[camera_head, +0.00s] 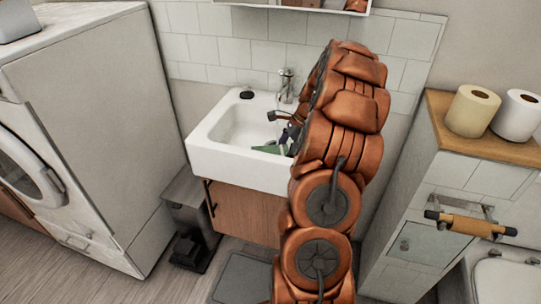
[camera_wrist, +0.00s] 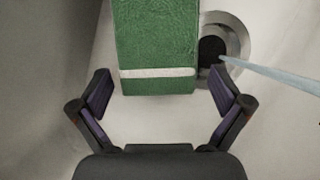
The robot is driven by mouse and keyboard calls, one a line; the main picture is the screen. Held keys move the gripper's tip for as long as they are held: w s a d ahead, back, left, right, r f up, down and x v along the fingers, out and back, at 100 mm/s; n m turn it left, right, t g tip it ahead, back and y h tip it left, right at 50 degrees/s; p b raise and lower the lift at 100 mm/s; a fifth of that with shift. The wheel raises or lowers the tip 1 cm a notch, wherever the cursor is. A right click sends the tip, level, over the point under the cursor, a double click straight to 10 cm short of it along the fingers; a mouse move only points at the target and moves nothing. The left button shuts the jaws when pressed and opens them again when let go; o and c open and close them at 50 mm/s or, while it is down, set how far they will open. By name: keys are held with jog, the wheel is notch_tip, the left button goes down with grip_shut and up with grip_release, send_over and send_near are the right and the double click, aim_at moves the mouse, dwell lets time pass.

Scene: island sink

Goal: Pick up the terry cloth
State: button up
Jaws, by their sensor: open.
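The terry cloth (camera_wrist: 156,40) is green with a white stripe near its front end. In the wrist view it lies in the white sink basin, running up out of the top of the picture. Only a small green part of the cloth (camera_head: 268,149) shows in the head view, the rest being hidden behind my arm. My gripper (camera_wrist: 160,88) is open, its two dark fingers spread to either side of the cloth's near end. They do not hold it. In the head view my gripper (camera_head: 284,127) is small and partly hidden over the sink (camera_head: 213,147).
The drain (camera_wrist: 232,38) is right of the cloth, with a thin pale rod (camera_wrist: 270,74) by it. A tap (camera_head: 286,85) stands at the sink's back. A washing machine (camera_head: 85,120) is at left, and a cabinet with paper rolls (camera_head: 472,110) at right.

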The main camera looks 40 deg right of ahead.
jog(key=shift+c, duration=0.4)
jog(key=c, duration=1.1)
jog(key=shift+r, duration=0.2)
